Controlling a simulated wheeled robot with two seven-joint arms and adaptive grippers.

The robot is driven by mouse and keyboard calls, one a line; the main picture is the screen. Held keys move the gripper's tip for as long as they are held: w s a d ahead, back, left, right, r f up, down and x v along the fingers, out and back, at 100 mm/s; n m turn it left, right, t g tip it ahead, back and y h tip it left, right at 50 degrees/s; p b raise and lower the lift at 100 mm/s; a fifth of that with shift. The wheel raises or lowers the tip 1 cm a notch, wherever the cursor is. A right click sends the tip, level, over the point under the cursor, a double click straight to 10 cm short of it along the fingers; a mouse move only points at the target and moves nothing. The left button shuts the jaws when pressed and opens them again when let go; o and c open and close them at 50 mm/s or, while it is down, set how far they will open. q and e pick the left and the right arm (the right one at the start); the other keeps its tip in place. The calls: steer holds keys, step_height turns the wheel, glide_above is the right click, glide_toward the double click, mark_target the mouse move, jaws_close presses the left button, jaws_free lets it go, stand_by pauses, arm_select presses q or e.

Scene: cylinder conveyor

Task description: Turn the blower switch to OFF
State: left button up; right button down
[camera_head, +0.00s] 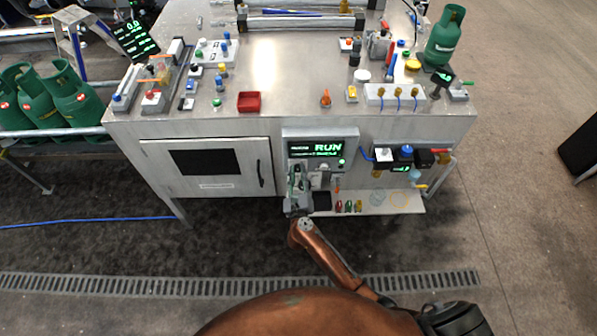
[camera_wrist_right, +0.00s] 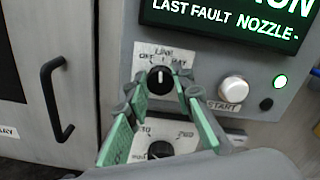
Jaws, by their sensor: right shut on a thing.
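A black rotary knob (camera_wrist_right: 160,81) with a white pointer mark roughly upright sits on the grey control panel (camera_wrist_right: 120,45). Its label reads "LINE" with smaller words partly hidden. My right gripper (camera_wrist_right: 158,88) is shut on this knob, one green-padded finger on each side. A second black knob (camera_wrist_right: 160,150) sits lower, between the fingers nearer the palm; its label is partly covered. I cannot read the word blower on either. In the head view my right gripper (camera_head: 298,178) is at the panel's left part, hiding the knobs. My left gripper is not in view.
The display (camera_head: 316,149) above the knobs reads RUN. A cabinet door handle (camera_wrist_right: 56,100) is close on the left. A shelf (camera_head: 375,208) juts out below.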

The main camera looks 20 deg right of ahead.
steer(key=n+p, duration=0.3)
steer(key=shift+a+r, duration=0.1)
steer(key=shift+r, duration=0.05)
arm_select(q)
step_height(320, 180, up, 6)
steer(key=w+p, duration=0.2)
arm_select(e)
steer(key=shift+f+n, duration=0.2)
steer(key=shift+n, duration=1.7)
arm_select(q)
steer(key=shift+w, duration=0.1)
arm_select(e)
steer(key=shift+f, duration=0.1)
steer(key=c, duration=1.7)
jaws_free()
steer(key=shift+o, duration=0.2)
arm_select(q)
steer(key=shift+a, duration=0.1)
